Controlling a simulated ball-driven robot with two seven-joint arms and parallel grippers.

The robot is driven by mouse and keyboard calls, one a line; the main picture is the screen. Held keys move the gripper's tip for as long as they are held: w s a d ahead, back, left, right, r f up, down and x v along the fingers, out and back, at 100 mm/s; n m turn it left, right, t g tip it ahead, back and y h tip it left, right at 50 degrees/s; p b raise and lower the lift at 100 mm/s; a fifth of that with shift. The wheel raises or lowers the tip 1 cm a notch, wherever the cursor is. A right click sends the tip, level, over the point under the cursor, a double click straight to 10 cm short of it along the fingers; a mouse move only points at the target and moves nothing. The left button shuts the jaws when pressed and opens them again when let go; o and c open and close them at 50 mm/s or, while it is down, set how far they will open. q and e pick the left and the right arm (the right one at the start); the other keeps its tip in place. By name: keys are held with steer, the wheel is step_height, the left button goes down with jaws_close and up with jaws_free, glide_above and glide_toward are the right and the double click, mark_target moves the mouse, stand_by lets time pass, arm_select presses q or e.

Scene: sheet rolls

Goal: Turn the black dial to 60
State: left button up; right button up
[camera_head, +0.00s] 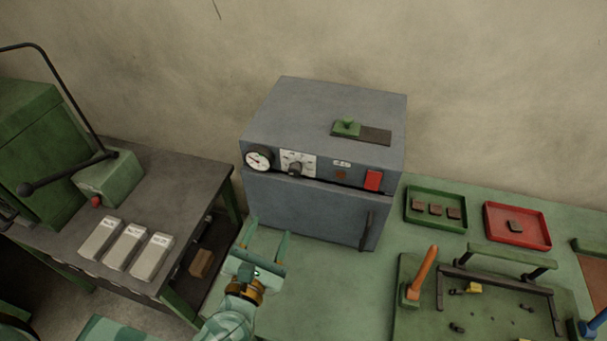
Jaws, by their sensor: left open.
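The black dial (295,170) sits on a white scale plate (299,158) on the upper front of a grey-blue box-shaped oven (325,135). The scale's numbers and the dial's pointer are too small to read. My left gripper (268,227) is open and empty, in front of the oven's lower left door and below the dial. Its two fingers point up toward the oven and do not touch the dial. My right gripper is not in view.
A round gauge (258,160) is left of the dial, and a red switch (373,180) is to the right. A black door handle (368,231) stands out. Green (436,209) and red trays (516,225) lie right. A dark table (160,200) with grey blocks stands left.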

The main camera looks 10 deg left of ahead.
mark_target(294, 174)
arm_select(q)
steer(key=w, duration=0.5)
steer(key=w+p, duration=0.1)
steer(key=w, duration=1)
steer(key=shift+d, duration=0.3)
steer(key=shift+w, duration=0.1)
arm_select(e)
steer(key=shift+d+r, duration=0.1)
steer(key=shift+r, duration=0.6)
arm_select(q)
steer(key=c, duration=1)
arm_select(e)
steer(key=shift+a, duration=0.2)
